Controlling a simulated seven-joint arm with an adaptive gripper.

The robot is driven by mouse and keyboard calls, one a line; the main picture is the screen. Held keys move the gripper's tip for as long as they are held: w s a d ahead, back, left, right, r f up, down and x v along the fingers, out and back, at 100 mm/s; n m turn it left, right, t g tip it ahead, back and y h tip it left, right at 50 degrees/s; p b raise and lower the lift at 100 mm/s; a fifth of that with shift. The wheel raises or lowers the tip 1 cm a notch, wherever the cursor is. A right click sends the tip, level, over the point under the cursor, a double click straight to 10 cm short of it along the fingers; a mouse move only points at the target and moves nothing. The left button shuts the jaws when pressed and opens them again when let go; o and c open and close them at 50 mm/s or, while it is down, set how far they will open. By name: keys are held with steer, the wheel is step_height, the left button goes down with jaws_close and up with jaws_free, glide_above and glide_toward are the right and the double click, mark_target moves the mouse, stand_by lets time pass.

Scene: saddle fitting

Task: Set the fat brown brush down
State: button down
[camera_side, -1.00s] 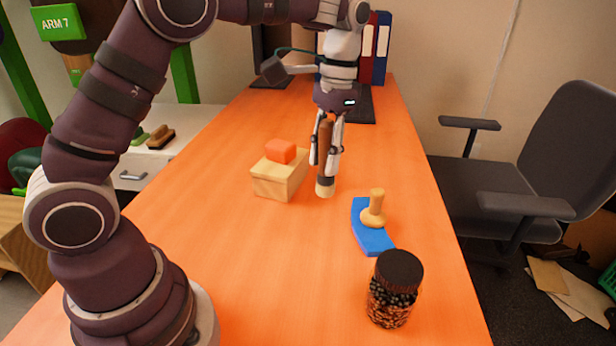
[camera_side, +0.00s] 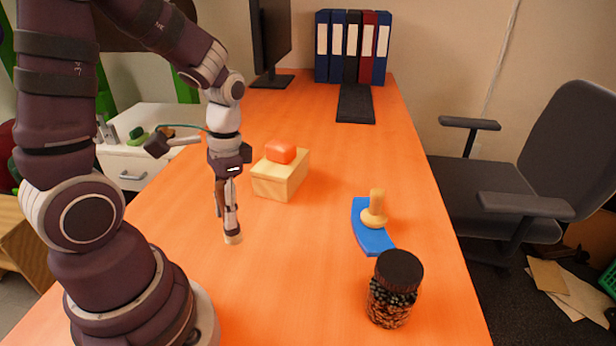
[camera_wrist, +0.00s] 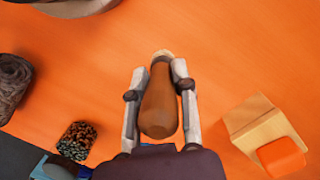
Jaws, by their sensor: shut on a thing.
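The fat brown brush stands about upright in my gripper (camera_side: 227,212), its pale lower end (camera_side: 233,239) at or just above the orange tabletop. I cannot tell whether it touches. In the wrist view my gripper (camera_wrist: 160,71) is shut on the brush's thick brown handle (camera_wrist: 159,108), with one finger on each side. The handle's rounded end faces the camera and hides most of the rest of the brush.
A wooden block (camera_side: 275,181) with an orange piece (camera_side: 281,153) on top stands right of my gripper. Farther right are a blue curved base (camera_side: 368,237) with a wooden knob (camera_side: 376,205) and a dark-lidded jar (camera_side: 396,290). The table (camera_side: 300,250) is clear around the brush.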

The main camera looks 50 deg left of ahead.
steer(key=shift+w+a+f, duration=0.8)
steer(key=shift+w+a, duration=0.15)
steer(key=shift+w, duration=1.1)
steer(key=shift+w+a+f, duration=0.8)
steer(key=shift+w+a, duration=0.1)
steer(key=shift+w, duration=1.2)
steer(key=shift+w+a+f, duration=0.8)
steer(key=shift+w+a, duration=0.15)
steer(key=shift+w, duration=1.1)
steer(key=shift+f, duration=0.1)
steer(key=c, duration=0.9)
jaws_free()
